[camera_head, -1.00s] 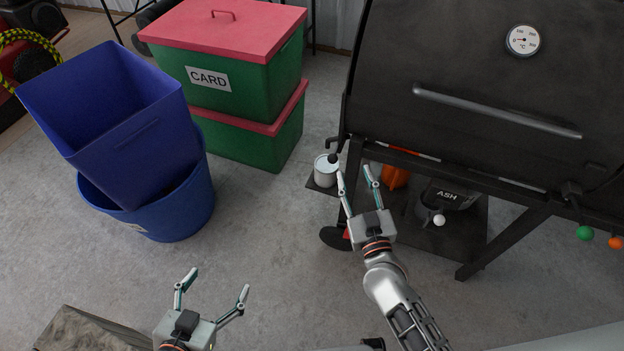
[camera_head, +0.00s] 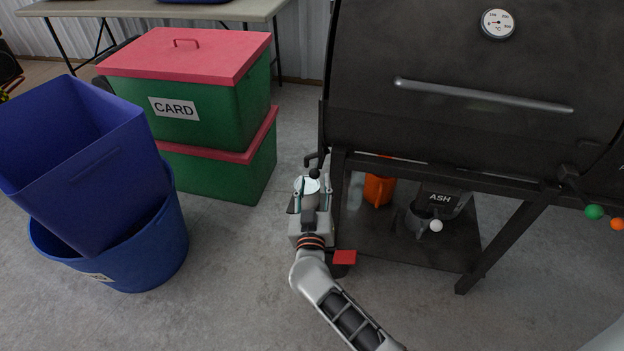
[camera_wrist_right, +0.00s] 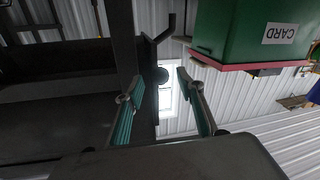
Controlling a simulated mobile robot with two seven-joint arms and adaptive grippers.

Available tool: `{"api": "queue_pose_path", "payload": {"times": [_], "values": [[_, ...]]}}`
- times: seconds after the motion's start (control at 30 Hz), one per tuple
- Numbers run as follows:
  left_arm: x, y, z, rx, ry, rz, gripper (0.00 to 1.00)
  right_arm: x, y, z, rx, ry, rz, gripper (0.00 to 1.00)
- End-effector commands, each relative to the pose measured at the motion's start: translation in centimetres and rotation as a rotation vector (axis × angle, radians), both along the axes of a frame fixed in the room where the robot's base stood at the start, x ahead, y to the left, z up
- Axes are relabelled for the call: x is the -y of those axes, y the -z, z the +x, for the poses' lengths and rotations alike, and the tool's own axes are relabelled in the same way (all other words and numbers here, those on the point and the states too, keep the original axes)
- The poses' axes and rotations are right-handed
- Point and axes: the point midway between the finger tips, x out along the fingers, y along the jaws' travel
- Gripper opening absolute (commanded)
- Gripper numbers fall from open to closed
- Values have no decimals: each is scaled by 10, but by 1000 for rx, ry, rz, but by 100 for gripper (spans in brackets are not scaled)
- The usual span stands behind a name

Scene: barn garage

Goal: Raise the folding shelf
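The black barrel grill (camera_head: 450,130) fills the right of the head view. I cannot clearly pick out the folding shelf; a dark panel edge (camera_wrist_right: 146,85) beside the grill in the right wrist view may be it. A black knob (camera_head: 314,173) on a bent bracket stands at the grill's left end. My right gripper (camera_head: 312,187) is open at this end, with its fingers to either side of the knob as seen from above. My left gripper is out of view.
Green bins with red lids (camera_head: 185,55) and blue tubs (camera_head: 85,165) stand to the left. An ash bucket (camera_head: 440,200) and orange container (camera_head: 379,189) sit under the grill.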

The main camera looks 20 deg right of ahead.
Motion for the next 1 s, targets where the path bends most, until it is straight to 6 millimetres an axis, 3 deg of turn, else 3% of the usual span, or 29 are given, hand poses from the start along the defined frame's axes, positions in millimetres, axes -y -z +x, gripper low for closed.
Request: {"api": "queue_pose_path", "payload": {"times": [0.23,0.57,0.7,1.0], "values": [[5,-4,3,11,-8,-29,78,9,3,21,-4,-1,-1,38],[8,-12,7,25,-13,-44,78,10,0,24,-1,-1,-1,38],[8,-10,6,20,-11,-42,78,10,0,24,-1,-1,-1,2],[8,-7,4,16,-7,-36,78,11,1,25,2,-1,3,0]]}}
